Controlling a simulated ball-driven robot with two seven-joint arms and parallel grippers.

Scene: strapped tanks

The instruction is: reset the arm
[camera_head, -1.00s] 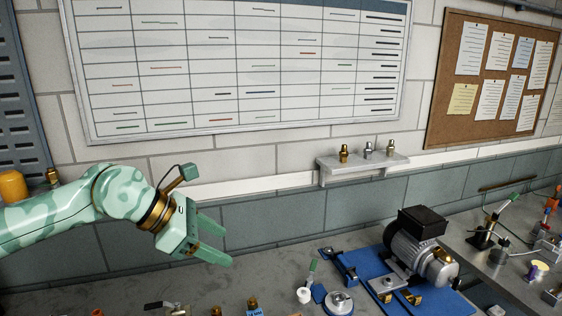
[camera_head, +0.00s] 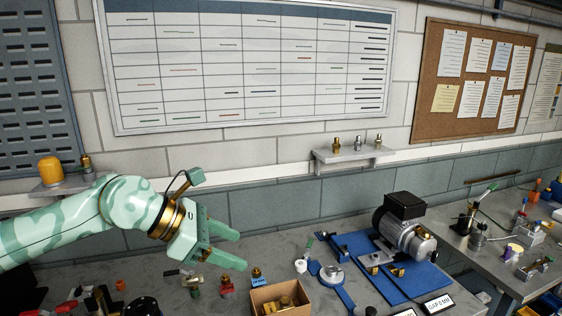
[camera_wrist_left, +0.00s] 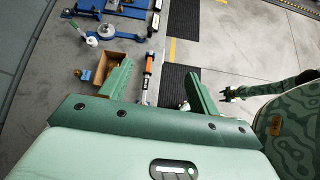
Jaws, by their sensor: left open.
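My left gripper (camera_head: 240,251) is in the head view, in front of the wall and above the bench's left part. Its two green fingers are apart with nothing between them. In the left wrist view the same gripper (camera_wrist_left: 160,70) is open and empty, its fingers spread above the floor and bench edge. A green arm end, seemingly my right gripper (camera_wrist_left: 228,95), shows small at the right of the left wrist view; its jaws are too small to judge. The right arm is outside the head view.
A cardboard box (camera_head: 264,297) with brass parts stands on the bench below the left gripper. A motor (camera_head: 405,230) sits on a blue plate (camera_head: 420,285) to the right. Small fittings lie left of the box. A wall shelf (camera_head: 350,157) holds several fittings.

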